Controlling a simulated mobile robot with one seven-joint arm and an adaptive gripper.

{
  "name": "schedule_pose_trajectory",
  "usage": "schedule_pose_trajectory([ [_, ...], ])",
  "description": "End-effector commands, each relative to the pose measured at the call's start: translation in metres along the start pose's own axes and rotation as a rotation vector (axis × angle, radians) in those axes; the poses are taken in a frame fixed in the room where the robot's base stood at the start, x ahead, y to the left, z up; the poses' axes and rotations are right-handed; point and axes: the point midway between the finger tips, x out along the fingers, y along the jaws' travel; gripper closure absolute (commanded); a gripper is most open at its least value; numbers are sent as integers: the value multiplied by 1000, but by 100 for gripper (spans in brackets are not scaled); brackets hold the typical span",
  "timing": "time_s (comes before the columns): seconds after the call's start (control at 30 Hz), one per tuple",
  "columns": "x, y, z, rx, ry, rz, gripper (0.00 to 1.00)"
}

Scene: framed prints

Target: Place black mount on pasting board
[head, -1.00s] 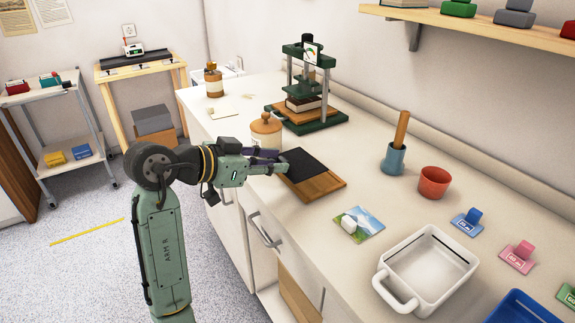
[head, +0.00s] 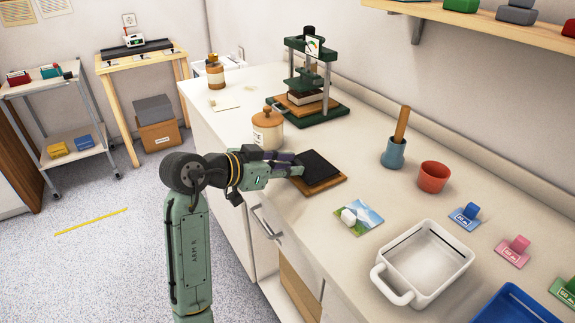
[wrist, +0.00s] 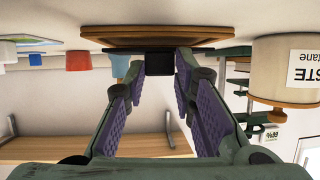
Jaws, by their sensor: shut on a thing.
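The black mount (head: 318,165) is a flat dark sheet lying level over the wooden pasting board (head: 325,184), which shows along the mount's near edge. My gripper (head: 297,168) reaches in from the left, shut on the mount's near-left side. In the wrist view, which is upside down, my fingertips (wrist: 159,68) are on either side of a small black block (wrist: 159,64) on the mount. The mount is a thin dark strip against the board (wrist: 150,33). I cannot tell whether a slight gap is left between them.
A paste jar (head: 268,130) stands close behind my gripper. A green press (head: 310,80) is at the back. A landscape print (head: 360,217), white tray (head: 425,262), red pot (head: 433,177) and blue cup (head: 393,153) stand to the right.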

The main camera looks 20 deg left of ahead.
Motion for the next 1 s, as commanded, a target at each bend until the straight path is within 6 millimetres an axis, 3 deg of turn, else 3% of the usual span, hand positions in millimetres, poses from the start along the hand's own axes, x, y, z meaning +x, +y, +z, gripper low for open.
schedule_pose_trajectory([
  [0.37, 4, 0, 8, 0, -1, 1, 100],
  [0.4, 4, 0, 8, 0, -1, 1, 74],
  [0.67, 4, 0, 9, -1, -1, 1, 56],
  [1.0, 2, 0, 7, -1, -1, 0, 55],
])
